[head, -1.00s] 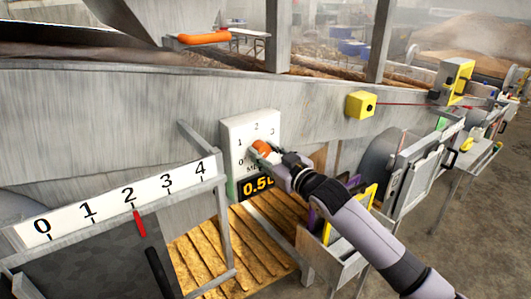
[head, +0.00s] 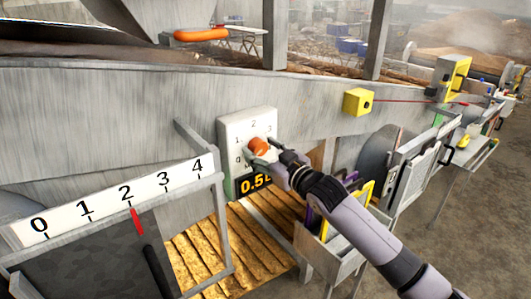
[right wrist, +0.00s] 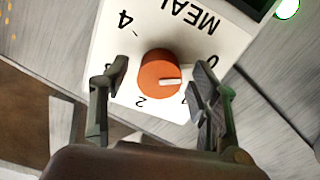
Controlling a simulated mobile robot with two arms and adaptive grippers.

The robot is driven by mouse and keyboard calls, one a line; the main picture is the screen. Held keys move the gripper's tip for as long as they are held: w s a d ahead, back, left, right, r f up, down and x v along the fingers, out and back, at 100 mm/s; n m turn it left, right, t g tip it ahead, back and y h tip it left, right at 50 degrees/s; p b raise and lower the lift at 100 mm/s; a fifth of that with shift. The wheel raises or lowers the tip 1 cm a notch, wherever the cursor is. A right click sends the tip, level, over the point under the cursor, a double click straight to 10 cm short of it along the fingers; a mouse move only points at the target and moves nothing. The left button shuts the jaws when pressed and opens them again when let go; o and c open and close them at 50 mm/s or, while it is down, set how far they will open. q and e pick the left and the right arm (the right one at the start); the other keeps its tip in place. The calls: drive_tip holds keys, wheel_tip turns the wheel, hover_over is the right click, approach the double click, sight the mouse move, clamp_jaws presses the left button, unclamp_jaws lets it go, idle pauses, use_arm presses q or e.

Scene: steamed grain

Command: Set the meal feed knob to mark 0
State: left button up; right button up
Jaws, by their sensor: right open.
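The orange meal feed knob (head: 259,145) sits on a white dial plate (head: 232,128) on the grey machine wall. In the right wrist view the knob (right wrist: 156,70) has a white pointer bar that points between the 0 and the partly hidden 1. My right gripper (head: 262,156) is open in front of the knob. In the right wrist view its fingers (right wrist: 157,84) stand on either side of the knob, with visible gaps. A dark display (head: 250,185) below shows yellow digits starting "0.5", its end hidden by my gripper. My left gripper is out of view.
A separate 0-to-4 scale (head: 107,207) with a red pointer (head: 137,221) stands front left in a metal frame. A yellow box (head: 358,102) with a red cord is on the wall to the right. A slatted wooden deck (head: 222,245) lies below.

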drive_tip(key=v, duration=1.2)
drive_tip(key=shift+f, duration=0.1)
